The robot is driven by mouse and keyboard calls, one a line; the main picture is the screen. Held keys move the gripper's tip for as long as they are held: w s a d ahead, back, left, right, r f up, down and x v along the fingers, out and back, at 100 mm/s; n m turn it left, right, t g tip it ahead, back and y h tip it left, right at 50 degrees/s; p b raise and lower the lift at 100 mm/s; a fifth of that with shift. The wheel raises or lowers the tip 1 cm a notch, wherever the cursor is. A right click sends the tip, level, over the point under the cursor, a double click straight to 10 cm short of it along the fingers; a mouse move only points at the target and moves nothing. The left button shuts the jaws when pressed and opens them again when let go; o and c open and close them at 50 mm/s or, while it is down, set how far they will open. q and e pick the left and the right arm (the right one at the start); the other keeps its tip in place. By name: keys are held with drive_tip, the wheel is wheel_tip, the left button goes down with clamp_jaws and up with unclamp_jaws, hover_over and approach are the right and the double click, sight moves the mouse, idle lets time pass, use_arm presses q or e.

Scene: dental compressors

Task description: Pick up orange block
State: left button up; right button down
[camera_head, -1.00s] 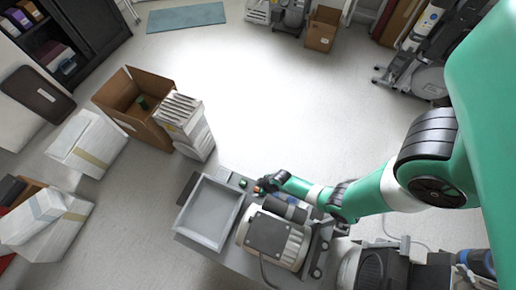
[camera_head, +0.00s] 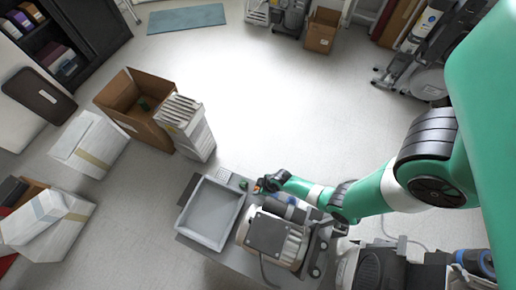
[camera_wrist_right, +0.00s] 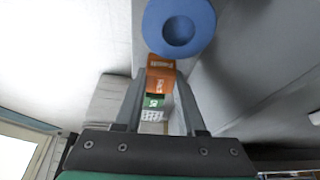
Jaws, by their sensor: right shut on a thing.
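The orange block (camera_wrist_right: 160,76) is between the fingertips of my right gripper (camera_wrist_right: 158,84) in the wrist view, and the gripper is shut on it. Part of the block is hidden by the fingers. In the head view my right gripper (camera_head: 265,185) is over the far edge of the grey cart, with a little orange showing at its tip. My left gripper is not in view.
A green block (camera_head: 243,184) and a grey tray (camera_head: 181,222) are on the cart beside the gripper. A motor unit (camera_head: 272,236) stands close by. A blue round part (camera_wrist_right: 179,27) is near the fingertips. Open floor lies beyond.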

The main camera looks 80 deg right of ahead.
drive_tip(key=p+v, duration=0.2)
drive_tip(key=v, duration=0.1)
drive_tip(key=s+p+v, duration=0.1)
drive_tip(key=p+v, duration=0.1)
drive_tip(key=v, duration=0.1)
drive_tip(key=p+v, duration=0.3)
drive_tip(key=v, duration=0.1)
drive_tip(key=shift+s+a+f, duration=0.2)
drive_tip(key=shift+s+f, duration=0.05)
drive_tip(key=shift+f, duration=0.1)
drive_tip(key=shift+s+a+r+p, duration=0.25)
drive_tip(key=shift+s+r+p, duration=0.2)
drive_tip(key=shift+s, duration=0.95)
drive_tip(key=shift+s+a+r+p, duration=0.3)
drive_tip(key=shift+s+r, duration=0.2)
drive_tip(key=shift+s, duration=0.9)
drive_tip(key=shift+s+a+r+p, duration=0.2)
drive_tip(key=shift+s+r+p, duration=0.25)
drive_tip(key=shift+s, duration=1)
